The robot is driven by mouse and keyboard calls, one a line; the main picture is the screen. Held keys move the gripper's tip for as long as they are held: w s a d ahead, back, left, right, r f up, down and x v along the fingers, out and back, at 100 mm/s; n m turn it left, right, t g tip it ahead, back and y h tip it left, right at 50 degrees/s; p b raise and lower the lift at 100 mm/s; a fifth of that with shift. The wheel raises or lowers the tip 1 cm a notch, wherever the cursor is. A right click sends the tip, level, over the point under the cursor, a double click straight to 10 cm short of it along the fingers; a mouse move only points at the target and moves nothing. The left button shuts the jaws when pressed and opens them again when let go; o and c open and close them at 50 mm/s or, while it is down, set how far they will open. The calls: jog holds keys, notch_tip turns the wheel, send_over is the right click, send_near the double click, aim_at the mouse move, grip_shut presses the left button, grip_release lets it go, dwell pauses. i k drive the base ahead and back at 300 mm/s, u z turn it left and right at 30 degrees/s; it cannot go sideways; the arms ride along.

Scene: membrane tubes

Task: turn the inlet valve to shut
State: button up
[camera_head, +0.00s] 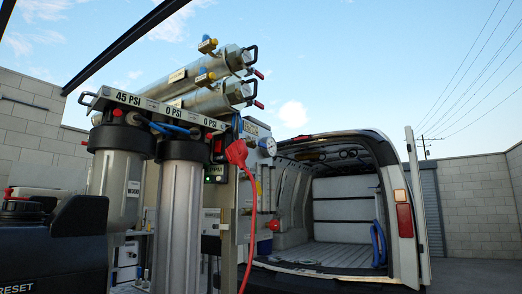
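No valve here carries a readable inlet label, so I cannot tell which one is the inlet valve. Brass valves with small coloured handles sit on the two steel membrane tubes, an upper one (208,45) and a lower one (205,77). A round red knob (275,226) stands out from the right side of the panel. A round gauge (270,147) is above it. The grey filter housings (122,185) hang under a bracket (165,109) marked 45 PSI and 0 PSI. My gripper is not in view.
A red plug-like piece (237,153) with a red cable hangs down the panel front. A dark unit marked RESET (40,260) fills the lower left. An open van (345,220) stands behind on the right. Block walls (480,205) close the yard.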

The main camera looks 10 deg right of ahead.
aim_at(256, 142)
jog(key=z, duration=0.95)
jog(key=k, duration=0.9)
jog(key=u, duration=0.65)
